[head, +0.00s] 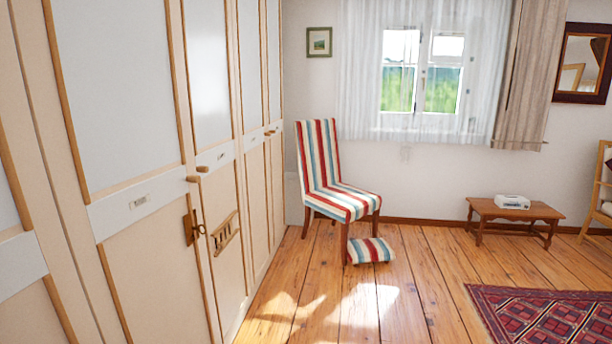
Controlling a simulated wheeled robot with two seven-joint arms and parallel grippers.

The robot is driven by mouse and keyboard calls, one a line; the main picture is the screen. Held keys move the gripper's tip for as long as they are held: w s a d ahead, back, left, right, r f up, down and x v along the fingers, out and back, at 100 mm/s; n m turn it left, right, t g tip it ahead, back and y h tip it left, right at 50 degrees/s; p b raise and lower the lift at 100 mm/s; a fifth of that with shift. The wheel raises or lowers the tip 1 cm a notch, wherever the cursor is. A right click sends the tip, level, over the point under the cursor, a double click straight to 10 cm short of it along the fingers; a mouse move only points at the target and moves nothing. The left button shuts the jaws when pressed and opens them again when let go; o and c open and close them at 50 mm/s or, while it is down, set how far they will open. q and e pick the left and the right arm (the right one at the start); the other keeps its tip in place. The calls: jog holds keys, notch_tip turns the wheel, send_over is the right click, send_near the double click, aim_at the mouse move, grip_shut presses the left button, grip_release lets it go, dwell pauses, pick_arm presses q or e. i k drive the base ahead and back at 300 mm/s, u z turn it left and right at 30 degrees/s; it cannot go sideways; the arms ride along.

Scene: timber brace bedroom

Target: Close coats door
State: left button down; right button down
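A row of tall cream wardrobe doors with timber trim runs along the left of the head view. A near door (150,245) has a small label plate (139,202), a wooden knob (193,179) and a lock plate with a key (192,228) at its right edge. The door beside it (226,278) has a knob (202,169), a label and a small wooden rack (226,233). The label text is too small to read, so I cannot tell which door is the coats door. The doors in view look flush or nearly so. Neither of my grippers is in view.
A low table (514,213) is under the window side. A red patterned rug (550,315) lies at right. Wooden floor (400,300) between is clear.

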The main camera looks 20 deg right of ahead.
aim_at(105, 82)
jog(key=z, duration=0.5)
jog(key=i, duration=1.15)
jog(key=u, duration=1.9)
